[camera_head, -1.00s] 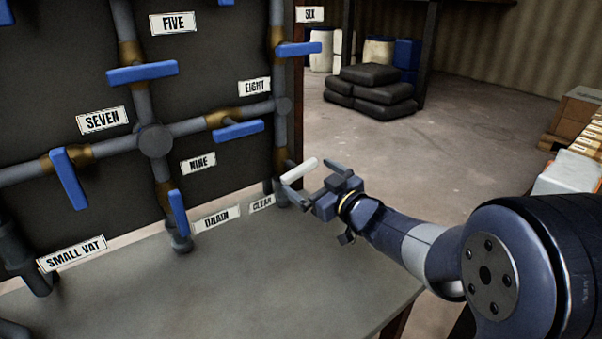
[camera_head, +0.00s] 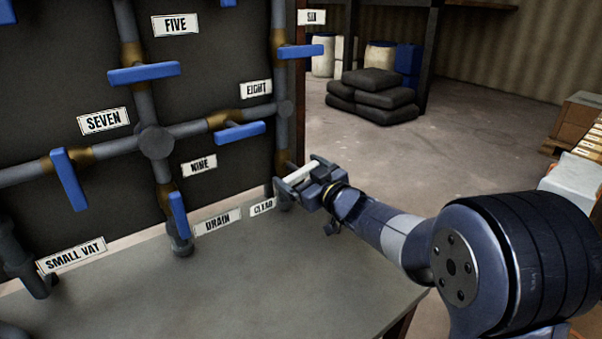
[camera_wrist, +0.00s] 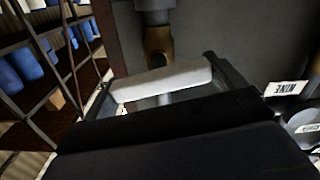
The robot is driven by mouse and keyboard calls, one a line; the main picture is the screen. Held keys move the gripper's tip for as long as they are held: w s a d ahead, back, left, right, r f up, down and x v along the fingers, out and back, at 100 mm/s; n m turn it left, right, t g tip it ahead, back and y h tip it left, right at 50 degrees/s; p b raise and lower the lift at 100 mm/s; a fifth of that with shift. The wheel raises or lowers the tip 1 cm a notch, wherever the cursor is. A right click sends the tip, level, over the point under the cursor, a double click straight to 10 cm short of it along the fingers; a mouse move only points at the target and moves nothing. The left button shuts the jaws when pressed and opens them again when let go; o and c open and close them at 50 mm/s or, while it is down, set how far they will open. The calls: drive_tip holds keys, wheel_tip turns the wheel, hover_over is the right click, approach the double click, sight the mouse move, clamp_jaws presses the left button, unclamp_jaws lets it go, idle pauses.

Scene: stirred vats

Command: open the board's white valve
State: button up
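The white valve handle (camera_head: 295,174) is on the board's right-hand pipe, above the CLEAR label (camera_head: 263,208). It lies crosswise in the wrist view (camera_wrist: 163,82), in front of a brass fitting (camera_wrist: 157,44). My gripper (camera_head: 297,171) is at the handle with its fingers spread wide. One finger stands by each end of the handle, so the bar lies lengthwise between them. I see no clear grip on it; whether a finger touches an end I cannot tell.
A grey bench top (camera_head: 250,280) lies below. Dark sacks (camera_head: 375,95) are on the floor behind; the floor right of the board is open.

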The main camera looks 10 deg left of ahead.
drive_tip(key=shift+c, duration=0.7)
drive_tip(key=n+b, duration=0.2)
drive_tip(key=n, duration=0.2)
drive_tip(key=shift+f, duration=0.15)
drive_tip(key=n+b, duration=0.2)
drive_tip(key=n, duration=0.1)
drive_tip(key=shift+s+f+n, duration=0.1)
drive_tip(key=shift+n, duration=0.2)
drive_tip(key=n+b, duration=0.2)
drive_tip(key=n, duration=0.1)
drive_tip(key=shift+n, duration=0.3)
drive_tip(key=shift+a+n+b, duration=0.1)
drive_tip(key=shift+n+b, duration=1)
drive_tip(key=shift+n, duration=1)
drive_tip(key=o, duration=0.7)
